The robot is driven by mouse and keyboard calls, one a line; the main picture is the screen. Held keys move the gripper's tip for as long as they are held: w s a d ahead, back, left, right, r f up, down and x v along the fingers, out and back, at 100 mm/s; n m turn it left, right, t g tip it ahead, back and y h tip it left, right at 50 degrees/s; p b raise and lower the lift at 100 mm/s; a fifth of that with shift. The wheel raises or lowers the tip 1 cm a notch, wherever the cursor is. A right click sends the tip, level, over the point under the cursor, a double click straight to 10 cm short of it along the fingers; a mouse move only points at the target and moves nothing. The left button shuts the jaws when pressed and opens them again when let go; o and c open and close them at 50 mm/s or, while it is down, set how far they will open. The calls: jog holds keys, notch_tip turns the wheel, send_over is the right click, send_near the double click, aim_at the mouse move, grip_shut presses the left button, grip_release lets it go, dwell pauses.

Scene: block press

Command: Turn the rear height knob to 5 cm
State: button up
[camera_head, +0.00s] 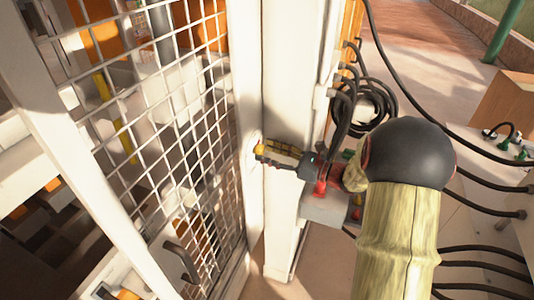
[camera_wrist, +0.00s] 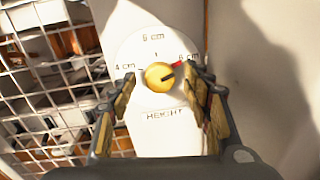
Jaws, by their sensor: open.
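The yellow round height knob (camera_wrist: 157,77) sits on a white dial plate (camera_wrist: 160,118) marked HEIGHT, with 4 cm at left, 5 cm at top and 6 cm at right. A dark line on the knob and a red mark beside it point up and right, towards 6 cm. My gripper (camera_wrist: 160,84) is open, with one finger on each side of the knob; whether the right finger touches it I cannot tell. In the head view, my gripper (camera_head: 264,157) reaches left to the knob (camera_head: 259,149) on the white post.
A white wire mesh door (camera_head: 170,130) with a dark handle (camera_head: 183,262) stands left of the post. Coiled black cables (camera_head: 368,105) hang behind my wrist. A grey box (camera_head: 325,208) with red and green parts sits under my gripper.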

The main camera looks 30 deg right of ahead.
jog(key=shift+w+a, duration=0.2)
jog(key=shift+w, duration=0.1)
jog(key=shift+c, duration=0.4)
jog(key=c, duration=1.1)
jog(key=shift+f+n+b, duration=0.1)
jog(key=shift+n+b, duration=0.2)
jog(key=shift+b, duration=0.1)
jog(key=n+b, duration=0.1)
jog(key=n, duration=0.1)
jog(key=n+b, duration=0.1)
jog(key=b, duration=0.1)
jog(key=shift+f+n+b, duration=0.2)
jog(key=shift+n+b, duration=0.1)
jog(key=shift+n, duration=0.1)
jog(key=n+b, duration=0.3)
jog(key=b, duration=0.1)
jog(key=shift+f+n+t+y, duration=0.1)
jog(key=shift+n+t+y, duration=0.2)
jog(key=shift+n+y, duration=0.1)
jog(key=n+b, duration=0.3)
jog(key=shift+n+b, duration=0.3)
jog(key=shift+b, duration=0.05)
jog(key=shift+n+y+b, duration=0.3)
jog(key=shift+n+b, duration=0.9)
jog(key=shift+b, duration=0.05)
